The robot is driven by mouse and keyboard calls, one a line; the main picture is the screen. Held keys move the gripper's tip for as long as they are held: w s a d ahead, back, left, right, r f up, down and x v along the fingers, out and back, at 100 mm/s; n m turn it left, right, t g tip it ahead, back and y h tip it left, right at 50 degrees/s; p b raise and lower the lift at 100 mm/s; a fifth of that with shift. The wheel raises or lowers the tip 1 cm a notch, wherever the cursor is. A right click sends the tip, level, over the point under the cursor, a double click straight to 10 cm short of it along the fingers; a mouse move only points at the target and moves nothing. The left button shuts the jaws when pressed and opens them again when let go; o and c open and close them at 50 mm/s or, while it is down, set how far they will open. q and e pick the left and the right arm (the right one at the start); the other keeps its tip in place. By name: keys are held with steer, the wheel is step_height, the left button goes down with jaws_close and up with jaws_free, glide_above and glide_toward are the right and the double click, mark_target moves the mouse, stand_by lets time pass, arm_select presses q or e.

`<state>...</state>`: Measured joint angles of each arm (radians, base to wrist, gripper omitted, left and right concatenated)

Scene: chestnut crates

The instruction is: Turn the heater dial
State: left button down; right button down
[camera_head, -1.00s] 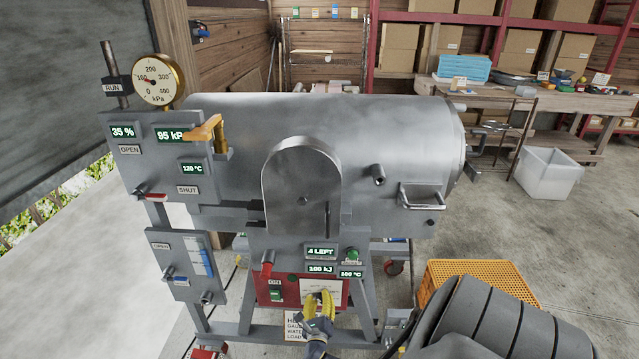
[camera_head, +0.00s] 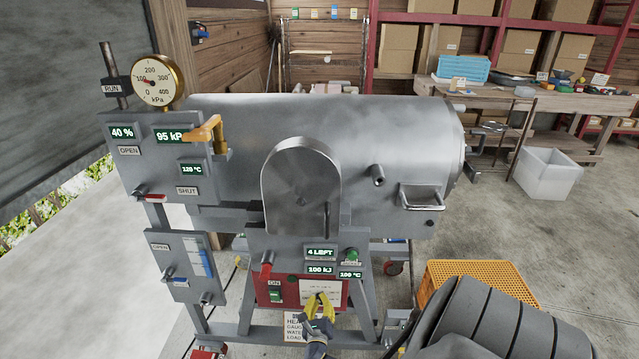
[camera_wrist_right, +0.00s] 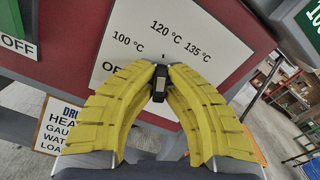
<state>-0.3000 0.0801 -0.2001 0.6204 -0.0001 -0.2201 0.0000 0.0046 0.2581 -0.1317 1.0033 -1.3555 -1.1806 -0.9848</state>
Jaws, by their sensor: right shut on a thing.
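The heater dial is a small dark knob (camera_wrist_right: 159,84) on a white plate (camera_wrist_right: 165,45) marked 100 °C, 120 °C and 135 °C, with OFF partly hidden. The plate sits on the red heater panel (camera_head: 290,291) low on the machine. My right gripper (camera_head: 320,297) is at the plate. In the right wrist view its yellow fingers (camera_wrist_right: 159,76) are shut on the knob from both sides and hide much of it. A small black mark on the plate shows just above the knob. My left gripper is not in view.
The grey drum (camera_head: 390,150) stands above the panel. A lever-side panel (camera_head: 165,160) with readouts is at the left, under a pressure gauge (camera_head: 158,80). An orange crate (camera_head: 480,273) is at the right. A paper sign (camera_wrist_right: 70,125) hangs below the panel.

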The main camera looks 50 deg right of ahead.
steer(key=shift+w+d+r, duration=0.15)
steer(key=shift+w+r, duration=0.2)
steer(key=shift+r, duration=0.1)
steer(key=c, duration=1.7)
jaws_free()
steer(key=shift+o, duration=1.2)
steer(key=shift+f, duration=0.1)
steer(key=shift+s, duration=0.1)
steer(key=shift+s+f, duration=0.1)
steer(key=shift+f, duration=0.05)
steer(key=shift+s+a, duration=0.2)
steer(key=shift+a, duration=0.2)
steer(key=v, duration=1.1)
steer(key=shift+m, duration=0.3)
